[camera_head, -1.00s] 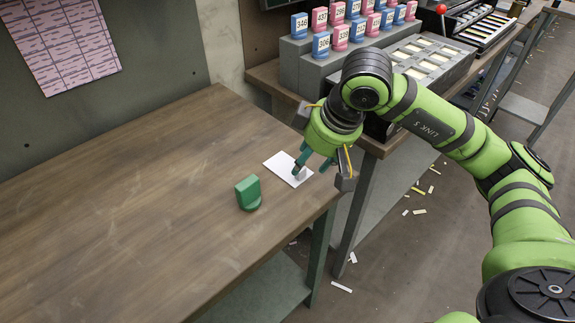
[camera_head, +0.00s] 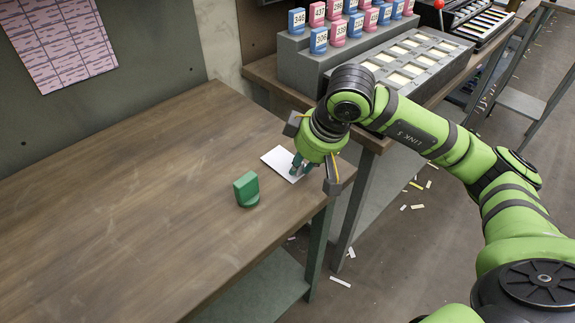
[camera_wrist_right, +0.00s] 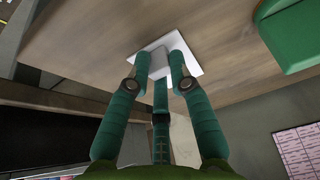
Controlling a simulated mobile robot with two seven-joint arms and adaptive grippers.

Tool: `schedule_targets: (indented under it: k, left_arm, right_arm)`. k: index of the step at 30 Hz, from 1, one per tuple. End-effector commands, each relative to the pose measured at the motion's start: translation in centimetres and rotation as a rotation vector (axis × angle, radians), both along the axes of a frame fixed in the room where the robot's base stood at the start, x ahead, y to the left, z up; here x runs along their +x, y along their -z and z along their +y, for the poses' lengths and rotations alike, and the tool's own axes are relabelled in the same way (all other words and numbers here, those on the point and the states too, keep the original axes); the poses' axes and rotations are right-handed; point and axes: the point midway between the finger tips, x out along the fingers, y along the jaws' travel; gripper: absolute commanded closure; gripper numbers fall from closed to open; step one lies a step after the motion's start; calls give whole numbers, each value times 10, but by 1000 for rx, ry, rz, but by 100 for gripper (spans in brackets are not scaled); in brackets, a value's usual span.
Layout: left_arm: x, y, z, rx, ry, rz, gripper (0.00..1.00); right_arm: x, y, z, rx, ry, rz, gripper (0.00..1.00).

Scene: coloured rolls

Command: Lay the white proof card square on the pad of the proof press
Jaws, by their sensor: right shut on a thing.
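The white proof card (camera_head: 283,163) lies flat on the wooden table near its right edge. It also shows in the right wrist view (camera_wrist_right: 192,60), with a small pale raised grip (camera_wrist_right: 157,62) on it. My right gripper (camera_head: 298,170) points down at the card and is shut on this grip, with its fingertips (camera_wrist_right: 160,68) on either side. The gripper hides part of the card. I cannot tell any gap between card and table. A machine with a red-knobbed lever (camera_head: 439,4) is partly cut off at the top right; I cannot make out a pad. My left gripper is not in view.
A green block with a rounded base (camera_head: 246,188) stands left of the card on the wooden table (camera_head: 120,200). A second bench holds numbered blue and pink blocks (camera_head: 340,29) on a grey stepped rack and a compartmented tray (camera_head: 415,62). A floor gap separates the benches.

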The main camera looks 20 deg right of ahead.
Motion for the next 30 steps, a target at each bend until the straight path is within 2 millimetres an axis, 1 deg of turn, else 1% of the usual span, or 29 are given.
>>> schedule_targets:
  k: [11,14,30]
  left_arm:
    - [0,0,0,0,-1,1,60]
    - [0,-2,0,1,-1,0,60]
    - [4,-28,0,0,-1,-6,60]
  right_arm:
    - [0,0,0,0,0,1,100]
    - [0,-2,0,0,0,1,100]
    - [0,-45,0,-1,1,0,100]
